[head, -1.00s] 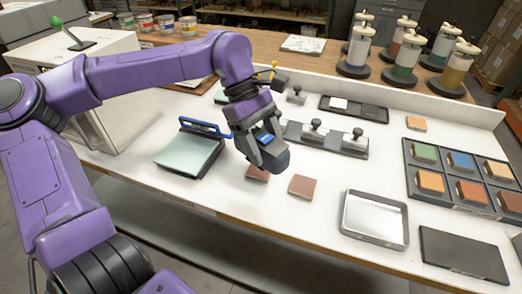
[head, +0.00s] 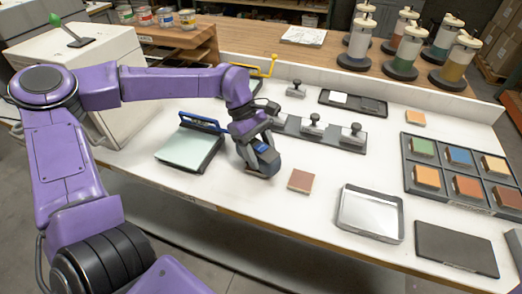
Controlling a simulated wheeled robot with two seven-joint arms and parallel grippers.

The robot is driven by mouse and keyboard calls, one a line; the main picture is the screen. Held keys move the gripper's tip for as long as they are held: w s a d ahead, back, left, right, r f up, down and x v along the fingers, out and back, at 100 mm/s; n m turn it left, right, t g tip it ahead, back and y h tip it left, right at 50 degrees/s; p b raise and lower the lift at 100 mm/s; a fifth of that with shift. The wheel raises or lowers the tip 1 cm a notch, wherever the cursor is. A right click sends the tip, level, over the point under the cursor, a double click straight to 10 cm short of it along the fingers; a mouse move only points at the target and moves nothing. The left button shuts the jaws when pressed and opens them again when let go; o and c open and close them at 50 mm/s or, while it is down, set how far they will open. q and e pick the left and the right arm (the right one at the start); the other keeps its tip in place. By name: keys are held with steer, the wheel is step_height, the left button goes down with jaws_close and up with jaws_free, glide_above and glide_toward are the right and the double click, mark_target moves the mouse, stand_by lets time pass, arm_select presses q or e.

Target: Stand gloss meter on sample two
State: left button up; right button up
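My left gripper (head: 262,156) points down near the table's front edge and is shut on the gloss meter (head: 266,165), a dark grey block with a blue display. The meter is over a brown sample tile, which it and the gripper almost wholly hide. The meter looks very low, at or just above the tile; I cannot tell whether they touch. A second reddish-brown sample tile (head: 301,180) lies bare just to the right, apart from the meter. I cannot read which sample is which. My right gripper is not in view.
A blue-handled panel with a pale plate (head: 186,150) lies left of the gripper. Knobbed grey blocks (head: 311,127) stand behind. A metal tray (head: 370,214), a dark flat slab (head: 455,249) and a rack of coloured blocks (head: 460,174) are right. Bare white table lies between.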

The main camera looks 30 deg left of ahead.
arm_select(q)
steer(key=o, duration=0.4)
steer(key=shift+r, duration=0.3)
steer(key=v, duration=1.1)
steer(key=shift+w+a+r+b, duration=0.1)
steer(key=shift+a+r+b, duration=0.1)
steer(key=shift+r+b, duration=0.15)
